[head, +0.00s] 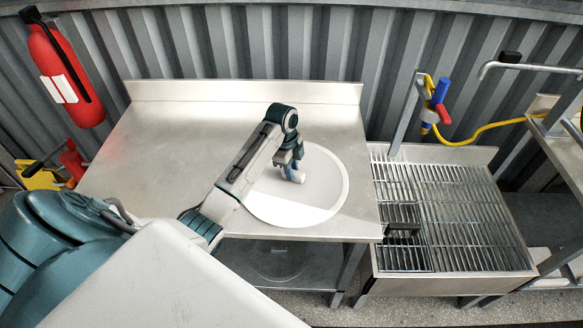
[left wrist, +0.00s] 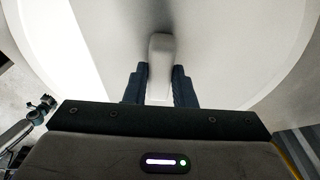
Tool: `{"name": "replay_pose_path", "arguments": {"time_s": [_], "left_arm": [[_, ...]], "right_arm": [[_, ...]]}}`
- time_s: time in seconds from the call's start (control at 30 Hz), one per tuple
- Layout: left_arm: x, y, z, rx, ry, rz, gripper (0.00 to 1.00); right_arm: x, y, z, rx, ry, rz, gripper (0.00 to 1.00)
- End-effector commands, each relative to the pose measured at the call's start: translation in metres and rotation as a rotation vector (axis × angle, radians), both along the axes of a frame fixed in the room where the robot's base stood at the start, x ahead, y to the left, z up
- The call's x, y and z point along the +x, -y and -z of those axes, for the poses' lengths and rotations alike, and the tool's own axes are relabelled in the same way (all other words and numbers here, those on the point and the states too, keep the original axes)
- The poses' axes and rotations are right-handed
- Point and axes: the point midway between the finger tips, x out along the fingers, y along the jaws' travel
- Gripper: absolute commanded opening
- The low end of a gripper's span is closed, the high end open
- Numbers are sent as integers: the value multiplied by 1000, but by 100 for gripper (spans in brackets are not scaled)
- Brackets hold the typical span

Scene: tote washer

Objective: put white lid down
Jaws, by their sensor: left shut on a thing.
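The white lid (head: 318,192) is a large round disc with a handle at its middle. In the head view it is over the right part of the steel table (head: 165,150), near the front edge; I cannot tell whether it touches the tabletop. My left gripper (head: 292,176) is shut on the lid's handle. In the left wrist view the lid (left wrist: 235,50) fills most of the picture, and the fingers of the left gripper (left wrist: 160,88) are on both sides of the pale handle (left wrist: 160,65).
A steel grate stand (head: 470,210) is right of the table, with a small dark rack (head: 402,230) on it. A yellow hose with a blue and red spray handle (head: 438,100) hangs above. A fire extinguisher (head: 65,75) is on the left wall. The table's left part is clear.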

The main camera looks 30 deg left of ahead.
Motion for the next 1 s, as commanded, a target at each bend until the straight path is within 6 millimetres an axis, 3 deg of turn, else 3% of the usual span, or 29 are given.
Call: {"name": "replay_pose_path", "arguments": {"time_s": [0.03, 0.13, 0.57, 0.77, 0.87, 0.9, 1.0], "left_arm": [[0, 0, 1, 0, -1, 0, 25], [0, 0, 1, 0, -1, 0, 45], [1, -2, -9, 1, 3, 0, 45], [0, -8, -46, 3, 6, 0, 45], [0, -12, -76, 2, 5, -1, 45], [-2, -12, -87, 1, 0, -1, 45], [-2, -14, -101, 0, -1, -2, 45]], "right_arm": [[0, 0, 0, 0, 0, 0, 0], [0, 0, 0, 0, 0, 0, 0], [0, 0, 5, 0, 0, 0, 0], [0, 0, 20, 0, 0, 0, 0], [0, 0, 13, 0, 0, 0, 0], [0, 0, 2, 0, 0, 0, 0], [0, 0, -12, 0, 0, 0, 0]]}}
